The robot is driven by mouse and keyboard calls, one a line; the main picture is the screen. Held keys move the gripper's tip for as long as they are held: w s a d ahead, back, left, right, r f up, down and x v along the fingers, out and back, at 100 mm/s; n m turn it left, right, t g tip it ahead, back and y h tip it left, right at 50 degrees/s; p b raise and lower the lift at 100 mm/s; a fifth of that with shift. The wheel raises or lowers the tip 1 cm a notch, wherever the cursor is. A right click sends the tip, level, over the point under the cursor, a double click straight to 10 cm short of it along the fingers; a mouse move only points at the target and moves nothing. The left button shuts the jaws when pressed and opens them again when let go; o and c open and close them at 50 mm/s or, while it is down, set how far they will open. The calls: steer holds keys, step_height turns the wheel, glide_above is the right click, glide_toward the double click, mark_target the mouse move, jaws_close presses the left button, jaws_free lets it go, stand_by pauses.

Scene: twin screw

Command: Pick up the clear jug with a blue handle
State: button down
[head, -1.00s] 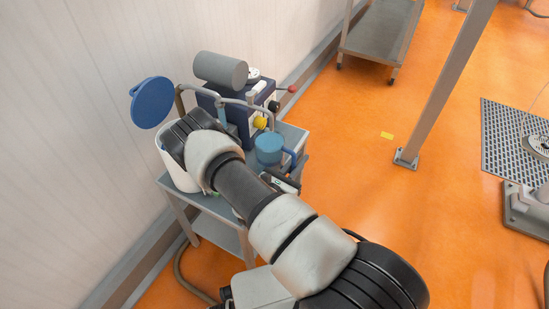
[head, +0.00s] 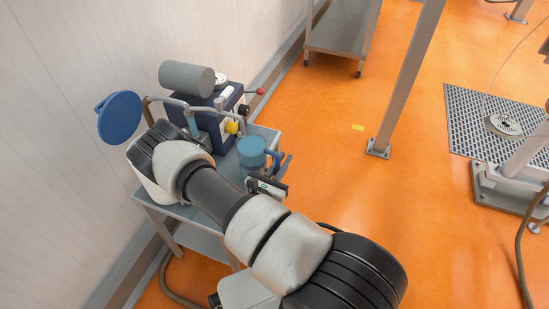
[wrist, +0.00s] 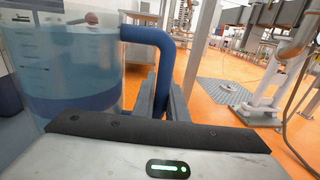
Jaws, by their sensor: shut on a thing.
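The clear jug (wrist: 72,65) stands upright on the left of the wrist view, with faint graduation marks and bluish contents. In the head view the jug (head: 251,152) looks blue and is over the right part of the cart top. Its blue handle (wrist: 152,36) faces my gripper; it also shows in the head view (head: 274,156). My gripper (wrist: 162,98) is shut on the handle, its fingers around the lower part. Whether the jug's base touches the cart is hidden.
The small grey cart (head: 266,134) also bears a dark blue machine (head: 222,140) with a grey cylinder (head: 187,77), close behind the jug. Open orange floor (head: 325,180) lies to the right, with a steel post (head: 408,80).

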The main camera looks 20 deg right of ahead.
steer(key=s+d+p, duration=0.2)
steer(key=s+d, duration=0.8)
steer(key=shift+s+d+r, duration=0.15)
steer(key=shift+s+d, duration=0.05)
steer(key=shift+d, duration=0.05)
steer(key=shift+a, duration=0.1)
